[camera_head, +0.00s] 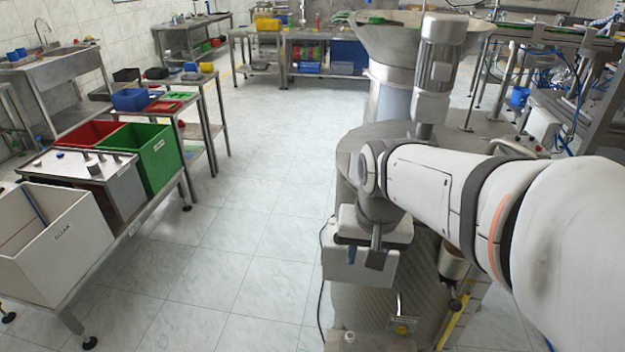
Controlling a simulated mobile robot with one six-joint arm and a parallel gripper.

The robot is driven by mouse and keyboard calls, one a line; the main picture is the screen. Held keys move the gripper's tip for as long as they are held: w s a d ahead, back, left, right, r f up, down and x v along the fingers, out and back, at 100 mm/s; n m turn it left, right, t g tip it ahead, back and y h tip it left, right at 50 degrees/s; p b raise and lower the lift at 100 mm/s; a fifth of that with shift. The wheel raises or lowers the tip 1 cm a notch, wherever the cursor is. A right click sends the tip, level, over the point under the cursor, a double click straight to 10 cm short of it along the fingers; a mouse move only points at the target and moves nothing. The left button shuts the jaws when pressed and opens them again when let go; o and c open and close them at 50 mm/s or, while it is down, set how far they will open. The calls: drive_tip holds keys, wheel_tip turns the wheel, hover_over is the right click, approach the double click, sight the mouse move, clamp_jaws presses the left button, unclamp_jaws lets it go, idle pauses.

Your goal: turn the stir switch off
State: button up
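The cap feeder is a steel machine (375,308) with a round drum body, right of centre. My arm reaches in from the right, and my gripper (376,250) points down in front of the drum. One dark finger shows against a pale box-like part, and I cannot tell whether the gripper is open or shut. No switch is visible at the fingertips.
A grey motor (438,70) stands above the drum beside a wide steel hopper (385,45). A bench at left holds a white bin (60,260), a green bin (165,160) and a red bin (90,133). The tiled floor (215,240) between bench and feeder is clear.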

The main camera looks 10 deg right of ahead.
drive_tip(key=w+m, duration=0.3)
drive_tip(key=w, duration=0.2)
drive_tip(key=w+f+m+g, duration=0.1)
drive_tip(key=w+m, duration=0.2)
drive_tip(key=w, duration=0.2)
drive_tip(key=w+m+g+b, duration=0.1)
drive_tip(key=w+m, duration=0.2)
drive_tip(key=w, duration=0.3)
drive_tip(key=shift+f, duration=0.15)
drive_tip(key=shift+w+f, duration=0.15)
drive_tip(key=shift+w, duration=0.1)
drive_tip(key=shift+f, duration=0.3)
wheel_tip(320, 180, down, 7)
drive_tip(key=shift+c, duration=0.2)
clamp_jaws()
drive_tip(key=shift+a, duration=0.2)
